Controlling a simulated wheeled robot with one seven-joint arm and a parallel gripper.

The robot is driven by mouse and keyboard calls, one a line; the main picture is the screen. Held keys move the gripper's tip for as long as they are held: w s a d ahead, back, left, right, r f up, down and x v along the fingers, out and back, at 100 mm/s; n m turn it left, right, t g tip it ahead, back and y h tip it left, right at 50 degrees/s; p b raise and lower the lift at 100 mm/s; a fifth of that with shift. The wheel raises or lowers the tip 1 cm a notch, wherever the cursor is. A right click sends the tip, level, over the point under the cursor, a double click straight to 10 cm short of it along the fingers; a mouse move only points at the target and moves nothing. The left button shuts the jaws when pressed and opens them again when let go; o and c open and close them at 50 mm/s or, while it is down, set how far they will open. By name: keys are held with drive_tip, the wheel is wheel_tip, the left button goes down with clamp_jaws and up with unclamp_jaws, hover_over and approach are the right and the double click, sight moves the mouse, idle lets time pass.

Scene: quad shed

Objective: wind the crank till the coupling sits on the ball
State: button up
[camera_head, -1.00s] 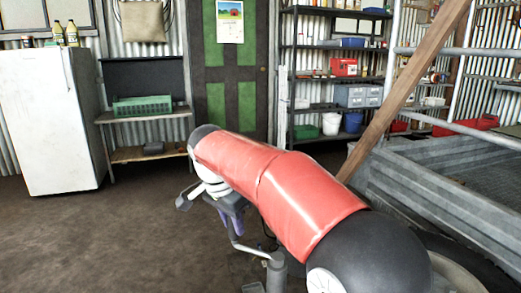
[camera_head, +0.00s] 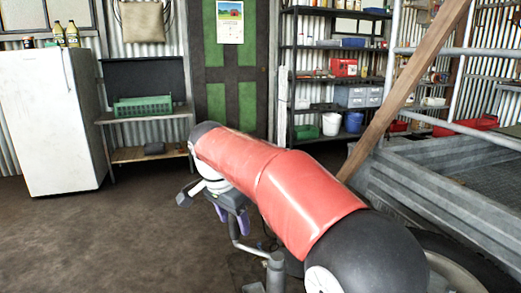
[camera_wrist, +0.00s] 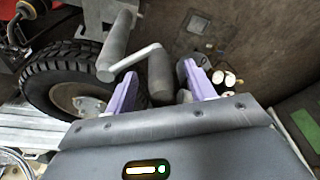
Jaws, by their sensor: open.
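The crank shows in the wrist view as a pale bent arm (camera_wrist: 134,59) with a dark grey handle grip (camera_wrist: 159,72), beside a grey upright post (camera_wrist: 119,38). My gripper (camera_wrist: 160,76) is open, with its purple fingers on either side of the grip. I cannot tell whether either finger touches it. In the head view the crank arm (camera_head: 248,248) reaches from my gripper (camera_head: 234,219) to the post top (camera_head: 277,268). My own red arm hides much of this area. I cannot make out the coupling or the ball.
A tyre (camera_wrist: 62,80) stands close to the crank. A grey trailer side (camera_head: 430,190) and a slanting wooden beam (camera_head: 410,88) are at the right. A white fridge (camera_head: 50,120), a bench (camera_head: 150,118) and shelves stand at the back. The floor at left is clear.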

drive_tip(key=v, duration=0.2)
drive_tip(key=w+d+v, duration=0.1)
drive_tip(key=v, duration=0.5)
drive_tip(key=shift+w+r, duration=0.25)
drive_tip(key=shift+r, duration=0.1)
drive_tip(key=shift+d+r, duration=0.1)
drive_tip(key=shift+r, duration=0.3)
drive_tip(key=shift+s+d, duration=0.15)
drive_tip(key=shift+d, duration=0.05)
drive_tip(key=s+d+f+n+t+y, duration=0.15)
drive_tip(key=s+d+n, duration=0.25)
drive_tip(key=s+d, duration=0.75)
drive_tip(key=s+d+f+n+t, duration=0.1)
drive_tip(key=s+d+f+n, duration=0.1)
drive_tip(key=s+d+f, duration=0.3)
drive_tip(key=s+d+f+n+t, duration=0.1)
drive_tip(key=s+d+f, duration=0.3)
drive_tip(key=s+f, duration=0.4)
drive_tip(key=shift+d+f+n, duration=0.4)
drive_tip(key=shift+f+n, duration=0.3)
